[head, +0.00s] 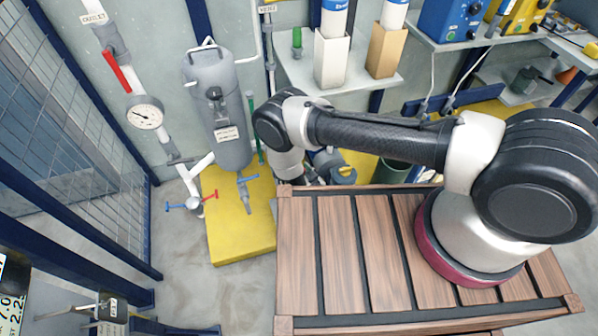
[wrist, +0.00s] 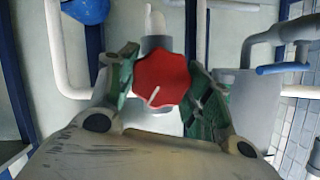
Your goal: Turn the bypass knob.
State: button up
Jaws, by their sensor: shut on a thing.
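A red lobed knob (wrist: 162,78), taken as the bypass knob, fills the middle of the wrist view. It has a white pointer line slanting to the lower left and sits on a grey valve body with white pipe. My gripper (wrist: 163,88) is shut on the knob, with one green-padded finger on its left side and one on its right. In the head view, my arm reaches left over the slatted deck, and the wrist mostly hides the gripper and the knob. No label on the knob can be read.
A grey canister (head: 220,115) stands left of my wrist above a yellow plinth (head: 240,235). A red lever (head: 117,70) and a pressure gauge (head: 145,113) are on the outlet pipe. A shelf (head: 300,75) holds filter cartridges. A mesh fence (head: 60,110) bounds the left.

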jog(key=o, duration=1)
jog(key=shift+o, duration=0.2)
notch_tip(320, 180, up, 10)
